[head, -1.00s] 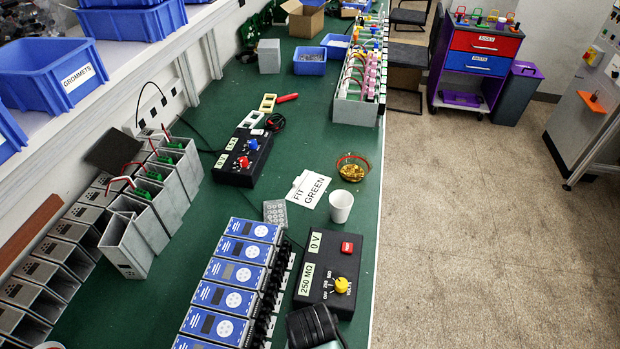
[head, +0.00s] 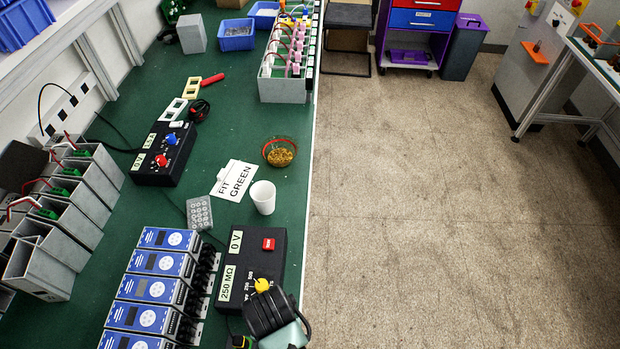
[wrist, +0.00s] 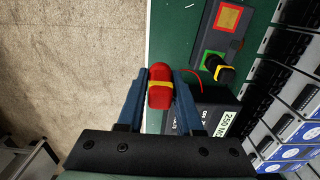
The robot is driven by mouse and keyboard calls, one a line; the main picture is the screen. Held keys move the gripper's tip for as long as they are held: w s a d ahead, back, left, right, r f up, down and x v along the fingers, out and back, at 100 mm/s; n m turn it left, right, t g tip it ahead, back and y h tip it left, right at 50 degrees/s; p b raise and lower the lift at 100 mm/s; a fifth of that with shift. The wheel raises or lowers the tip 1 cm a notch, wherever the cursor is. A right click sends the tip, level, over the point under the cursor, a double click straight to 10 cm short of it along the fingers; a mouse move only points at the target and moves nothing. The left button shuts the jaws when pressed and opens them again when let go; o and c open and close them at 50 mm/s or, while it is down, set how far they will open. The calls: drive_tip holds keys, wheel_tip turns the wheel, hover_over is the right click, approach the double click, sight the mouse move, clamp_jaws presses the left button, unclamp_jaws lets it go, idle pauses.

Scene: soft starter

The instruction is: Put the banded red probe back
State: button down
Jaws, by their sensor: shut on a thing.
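The banded red probe (wrist: 160,88) is red with a yellow band and sits between the blue fingers of my gripper (wrist: 160,80), which is shut on it. A thin red lead (wrist: 201,66) curves beside it in the wrist view. The black tester box (head: 236,272), labelled 0 V and 250 MΩ, has a red button and a yellow knob; it also shows in the wrist view (wrist: 218,45), to the right of the probe. In the head view my wrist covers the box's near end, and the probe is hidden.
Blue-faced soft starters (head: 152,289) stand in a row left of the box. A white cup (head: 263,197), a FIT GREEN card (head: 235,180) and a bowl of brass bits (head: 280,152) lie beyond it. The green bench (head: 215,130) ends at its right edge, with open floor beyond.

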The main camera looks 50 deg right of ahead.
drive_tip(key=shift+f, duration=0.45)
wheel_tip(320, 180, down, 4)
drive_tip(key=shift+a, duration=0.15)
drive_tip(key=shift+f+p, duration=0.3)
drive_tip(key=shift+f, duration=2.3)
drive_tip(key=shift+f, duration=0.2)
drive_tip(key=c, duration=0.6)
unclamp_jaws()
drive_tip(key=shift+o, duration=0.2)
drive_tip(key=shift+r, duration=0.1)
wheel_tip(320, 180, up, 12)
drive_tip(key=shift+r, duration=0.1)
